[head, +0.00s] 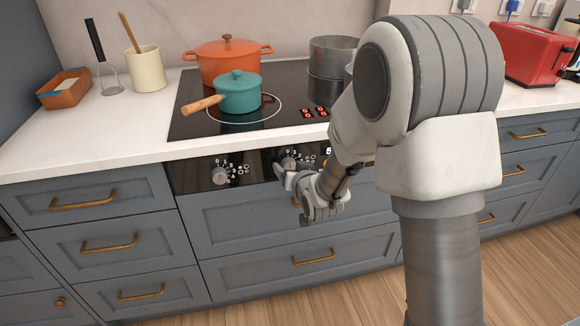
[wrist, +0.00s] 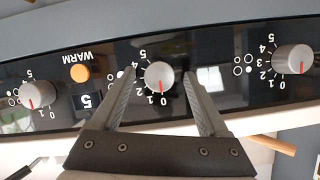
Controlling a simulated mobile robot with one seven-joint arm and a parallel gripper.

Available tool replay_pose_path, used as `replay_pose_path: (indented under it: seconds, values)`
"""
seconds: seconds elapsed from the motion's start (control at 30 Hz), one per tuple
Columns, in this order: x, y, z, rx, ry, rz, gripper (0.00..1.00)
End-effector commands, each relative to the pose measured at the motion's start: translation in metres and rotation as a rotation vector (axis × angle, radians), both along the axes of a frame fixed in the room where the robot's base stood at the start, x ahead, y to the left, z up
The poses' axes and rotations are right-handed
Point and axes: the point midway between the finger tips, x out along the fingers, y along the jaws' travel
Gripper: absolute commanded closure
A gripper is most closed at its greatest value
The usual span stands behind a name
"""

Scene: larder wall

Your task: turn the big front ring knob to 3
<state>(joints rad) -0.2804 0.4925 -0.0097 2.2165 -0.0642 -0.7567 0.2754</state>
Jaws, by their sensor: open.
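The wrist view is upside down to the panel. My gripper (wrist: 159,80) is open, with one finger on each side of the middle silver knob (wrist: 158,75); I cannot tell if they touch it. The knob's red pointer is at 0 on a printed 0 to 5 scale. Its ring symbol is partly behind a finger, so I cannot read which ring it marks. In the head view my gripper (head: 287,184) is at the panel, partly covering this knob (head: 290,163). A large white ring (head: 276,118) shows on the hob around the teal pot.
Other knobs stand to the right (wrist: 293,60) and left (wrist: 37,95) in the wrist view, pointers near 0. An orange WARM button (wrist: 80,73) lies between.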

Motion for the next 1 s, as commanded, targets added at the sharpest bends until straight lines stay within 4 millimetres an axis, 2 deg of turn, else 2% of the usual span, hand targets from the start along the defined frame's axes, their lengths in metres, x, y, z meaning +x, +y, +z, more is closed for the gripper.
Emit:
replay_pose_path:
  seconds: [0.27, 0.7, 1.0]
  values:
    - [-0.0001, -0.0001, -0.0003, 0.0, 0.0, 0.0, 0.22]
    - [0.0, -0.0001, 0.0, 0.0, 0.0, 0.0, 1.0]
    - [0.0005, -0.0009, -0.0003, 0.024, 0.006, -0.003, 1.0]
